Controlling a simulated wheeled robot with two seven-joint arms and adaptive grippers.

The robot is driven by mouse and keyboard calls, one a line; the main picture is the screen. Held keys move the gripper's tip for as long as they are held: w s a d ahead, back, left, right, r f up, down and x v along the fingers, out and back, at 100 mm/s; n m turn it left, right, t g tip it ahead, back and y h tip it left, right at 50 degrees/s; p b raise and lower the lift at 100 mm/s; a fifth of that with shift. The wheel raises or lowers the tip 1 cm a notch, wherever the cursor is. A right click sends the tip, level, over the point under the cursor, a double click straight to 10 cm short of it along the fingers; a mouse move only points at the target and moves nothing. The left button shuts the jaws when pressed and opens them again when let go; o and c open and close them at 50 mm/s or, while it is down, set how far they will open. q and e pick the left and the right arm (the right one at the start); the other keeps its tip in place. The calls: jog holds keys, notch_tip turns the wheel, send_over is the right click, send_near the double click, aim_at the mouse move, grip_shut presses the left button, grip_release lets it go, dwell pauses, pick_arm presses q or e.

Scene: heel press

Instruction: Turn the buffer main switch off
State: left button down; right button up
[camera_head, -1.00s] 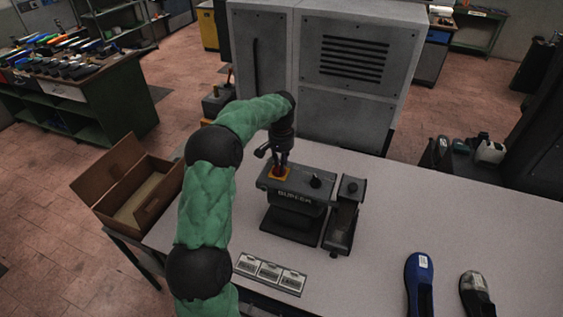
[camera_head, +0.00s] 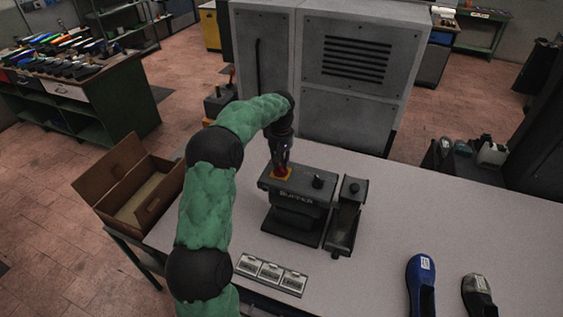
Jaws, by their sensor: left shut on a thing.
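The buffer (camera_head: 295,195) is a dark grey machine with its name on the front, standing on the light table. On its top left is a red switch on a yellow plate (camera_head: 272,178). A black knob (camera_head: 318,181) sits on its top right. My left gripper (camera_head: 281,170) points down at the red switch and is shut on it; its fingers hide most of the switch. The switch's exact position cannot be told. My right gripper is out of view.
A dark device (camera_head: 345,215) stands just right of the buffer. Labelled plates (camera_head: 270,274) lie in front. An open cardboard box (camera_head: 130,185) is at the left. A blue shoe (camera_head: 421,285) and a dark shoe (camera_head: 478,295) lie at the right. A grey cabinet (camera_head: 350,75) stands behind.

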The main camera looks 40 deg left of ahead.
pick_arm(q)
jog(key=shift+a+n, duration=0.1)
jog(key=shift+n, duration=0.4)
jog(key=c, duration=1.1)
grip_release()
notch_tip(320, 180, up, 12)
jog(key=shift+r, duration=0.1)
